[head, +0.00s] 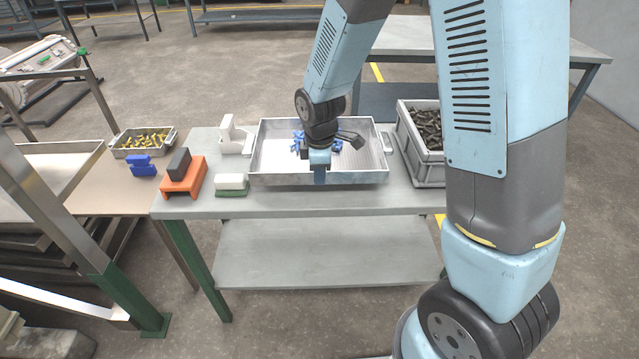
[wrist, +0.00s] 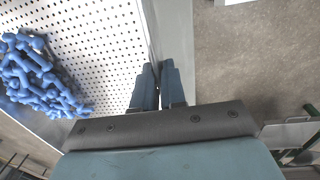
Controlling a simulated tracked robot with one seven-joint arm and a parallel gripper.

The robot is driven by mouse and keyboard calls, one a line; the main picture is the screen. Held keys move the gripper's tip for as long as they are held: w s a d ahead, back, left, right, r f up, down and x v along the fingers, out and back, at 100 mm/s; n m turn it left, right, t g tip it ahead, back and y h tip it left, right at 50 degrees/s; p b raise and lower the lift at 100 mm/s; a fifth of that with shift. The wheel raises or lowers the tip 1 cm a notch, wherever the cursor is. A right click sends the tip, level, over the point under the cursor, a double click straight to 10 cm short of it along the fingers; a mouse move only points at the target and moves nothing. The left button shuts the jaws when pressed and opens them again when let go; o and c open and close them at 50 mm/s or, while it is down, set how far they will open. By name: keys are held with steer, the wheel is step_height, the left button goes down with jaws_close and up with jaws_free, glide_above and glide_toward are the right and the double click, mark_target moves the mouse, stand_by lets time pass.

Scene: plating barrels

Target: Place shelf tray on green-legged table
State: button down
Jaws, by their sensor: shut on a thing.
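The shelf tray (head: 262,160) is a shallow metal tray with a perforated floor, at the middle of the green-legged table (head: 390,202). Some blue pieces lie in the tray; in the wrist view they look like a blue chain-like heap (wrist: 40,75). My gripper (head: 320,176) is shut on the tray's front wall, with one finger on each side. In the wrist view, the fingers (wrist: 158,82) pinch the wall beside the perforated floor (wrist: 105,45). The tray looks level and over the tabletop; I cannot tell if it touches it fully. My arm partly hides the tray.
Left of the tray are a white bracket (head: 233,138), a white-and-green block (head: 231,184) and an orange block (head: 184,178). A grey crate of dark parts (head: 433,172) stands close on the right. A metal rack (head: 70,240) stands at the left.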

mark_target(321, 194)
steer(key=shift+w+d+f, duration=0.25)
steer(key=shift+w+f, duration=0.45)
steer(key=shift+f, duration=1.7)
steer(key=c, duration=1.2)
jaws_free()
